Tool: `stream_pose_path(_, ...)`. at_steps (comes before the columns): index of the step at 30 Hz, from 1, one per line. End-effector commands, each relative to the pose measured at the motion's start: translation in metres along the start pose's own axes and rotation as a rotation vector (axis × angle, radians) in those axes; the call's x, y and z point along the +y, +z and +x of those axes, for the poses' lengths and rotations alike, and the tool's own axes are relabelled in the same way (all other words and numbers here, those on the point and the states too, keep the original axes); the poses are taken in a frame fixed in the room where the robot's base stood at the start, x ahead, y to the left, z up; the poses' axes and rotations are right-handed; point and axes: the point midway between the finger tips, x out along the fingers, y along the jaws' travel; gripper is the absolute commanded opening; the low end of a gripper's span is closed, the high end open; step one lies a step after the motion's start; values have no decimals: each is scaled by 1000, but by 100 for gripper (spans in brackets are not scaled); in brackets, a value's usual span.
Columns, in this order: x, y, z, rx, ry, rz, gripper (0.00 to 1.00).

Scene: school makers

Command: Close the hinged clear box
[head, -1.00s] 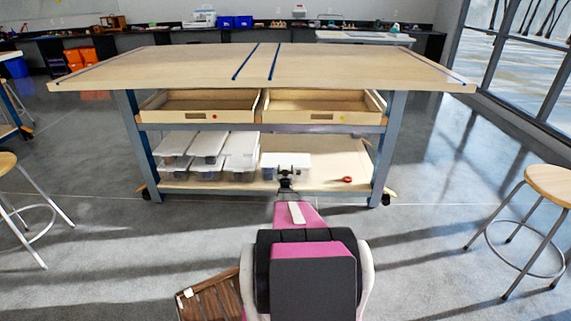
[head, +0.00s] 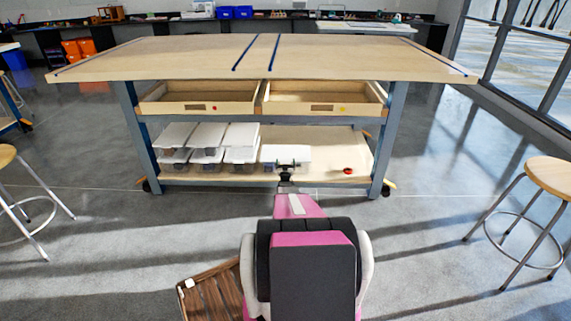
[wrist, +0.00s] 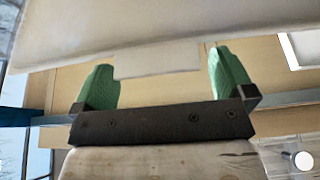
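A box with a white lid (head: 272,153) stands on the lower shelf of the workbench, right of several similar boxes. Its clear body is mostly hidden, and I cannot tell how far the lid is from the rim. My gripper (head: 287,164) is directly in front of this box in the head view. In the wrist view my gripper (wrist: 163,88) has its two green fingers spread wide, with nothing held between them. A pale, slightly blurred panel (wrist: 120,38), which looks like the lid, spans the top of that view close beyond the fingertips. Contact is unclear.
Several lidded clear boxes (head: 207,134) are stacked left on the shelf. A red ring-shaped object (head: 348,171) lies to the right on bare shelf (head: 325,155). Two open wooden drawers (head: 210,108) overhang the shelf. Bench legs (head: 387,140) flank it. A stool (head: 552,178) stands at right.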

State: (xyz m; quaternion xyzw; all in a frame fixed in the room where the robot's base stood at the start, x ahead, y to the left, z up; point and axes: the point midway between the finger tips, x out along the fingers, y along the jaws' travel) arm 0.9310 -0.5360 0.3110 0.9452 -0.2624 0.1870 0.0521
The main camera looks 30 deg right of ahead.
Motion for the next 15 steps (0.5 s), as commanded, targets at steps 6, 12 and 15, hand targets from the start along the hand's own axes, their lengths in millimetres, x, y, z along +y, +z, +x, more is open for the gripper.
stream_pose_path(6,0,-1,-8,1,0,0,100)
stream_pose_path(12,0,-2,-33,1,0,0,100)
stream_pose_path(15,0,-2,-52,-1,0,0,100)
